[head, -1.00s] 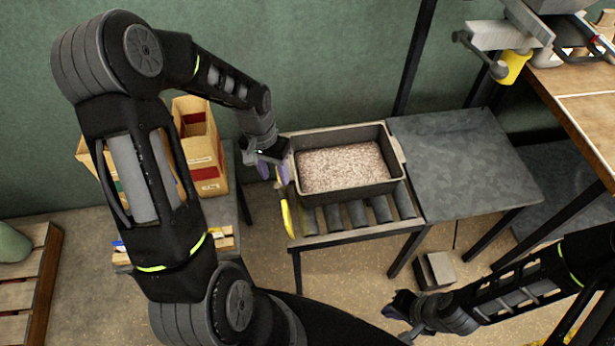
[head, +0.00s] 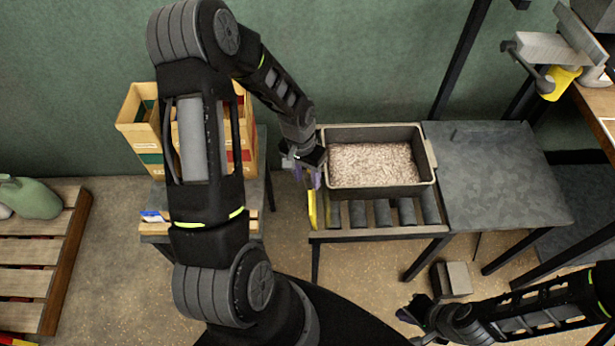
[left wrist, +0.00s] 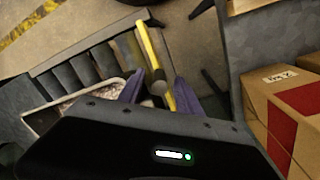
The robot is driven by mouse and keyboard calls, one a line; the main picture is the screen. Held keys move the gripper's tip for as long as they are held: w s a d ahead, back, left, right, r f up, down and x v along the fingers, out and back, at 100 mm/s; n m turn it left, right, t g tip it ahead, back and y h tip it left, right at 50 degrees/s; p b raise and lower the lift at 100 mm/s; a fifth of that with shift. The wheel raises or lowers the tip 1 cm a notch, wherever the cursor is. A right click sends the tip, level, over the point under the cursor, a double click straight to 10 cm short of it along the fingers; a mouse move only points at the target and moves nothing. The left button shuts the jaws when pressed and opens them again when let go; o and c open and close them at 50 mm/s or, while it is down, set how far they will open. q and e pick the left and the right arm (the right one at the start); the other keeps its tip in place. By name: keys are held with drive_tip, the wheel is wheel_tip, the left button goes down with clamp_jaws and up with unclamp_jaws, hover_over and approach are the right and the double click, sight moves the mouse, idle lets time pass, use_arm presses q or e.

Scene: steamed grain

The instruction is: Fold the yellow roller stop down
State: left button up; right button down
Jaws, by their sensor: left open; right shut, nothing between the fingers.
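The yellow roller stop (head: 312,209) stands at the left end of the roller table, beside the dark tray (head: 428,187) of grain. My right gripper (head: 412,312) is shut and empty at the lower right, away from the table.
Grey rollers (head: 382,213) lie in front of the tray. A grey metal table (head: 500,185) adjoins on the right. Cardboard boxes (head: 140,120) stand on a table at the left. A wooden pallet (head: 40,255) lies further left. A small dark block (head: 452,279) sits on the floor.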

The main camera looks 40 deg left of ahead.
use_arm(q)
drive_tip(key=shift+f, duration=0.5)
drive_tip(key=shift+c, duration=0.2)
clamp_jaws()
idle(0.9)
